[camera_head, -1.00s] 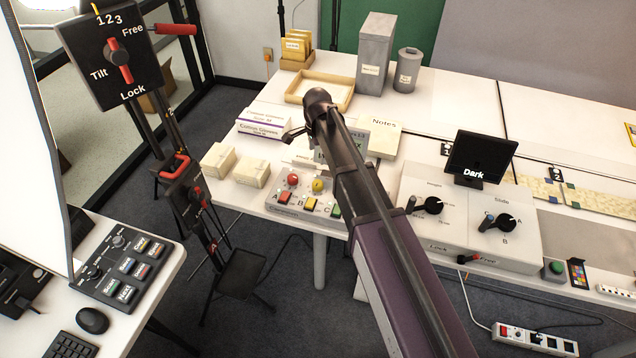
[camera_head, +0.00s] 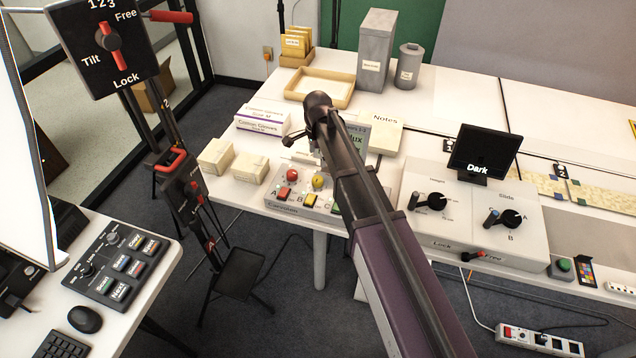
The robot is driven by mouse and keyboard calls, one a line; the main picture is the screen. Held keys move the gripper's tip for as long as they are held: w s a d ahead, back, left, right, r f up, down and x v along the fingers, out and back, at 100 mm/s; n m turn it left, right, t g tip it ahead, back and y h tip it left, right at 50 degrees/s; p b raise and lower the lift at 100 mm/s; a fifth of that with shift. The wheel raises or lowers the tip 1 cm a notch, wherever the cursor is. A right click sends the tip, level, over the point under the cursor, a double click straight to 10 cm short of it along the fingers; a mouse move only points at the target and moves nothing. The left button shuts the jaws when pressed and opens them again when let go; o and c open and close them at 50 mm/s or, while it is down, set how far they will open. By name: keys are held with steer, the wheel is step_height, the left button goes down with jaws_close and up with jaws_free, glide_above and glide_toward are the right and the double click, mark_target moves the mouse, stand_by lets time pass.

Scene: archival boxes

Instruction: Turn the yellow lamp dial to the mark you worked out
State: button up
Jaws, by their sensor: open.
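The yellow dial (camera_head: 318,181) is a small round knob on a grey sloped console (camera_head: 270,203). A red dial (camera_head: 292,175) sits left of it. Below them are a red button by A and a yellow one by B. My arm crosses the console's right part and hides what is there. My gripper (camera_head: 288,140) is open and empty, seen small above and behind the console in the picture, apart from the yellow dial. The dial's pointer and marks are too small to read.
A lettered card (camera_head: 357,140) stands behind my arm, partly hidden. Cream boxes (camera_head: 249,167) lie left of the console. A panel with black knobs (camera_head: 432,203) and a screen reading "Dark" (camera_head: 482,150) stand right.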

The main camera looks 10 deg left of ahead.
mark_target(318, 178)
steer(key=shift+f+b, duration=4.85)
steer(key=shift+f, duration=0.25)
steer(key=c, duration=1.2)
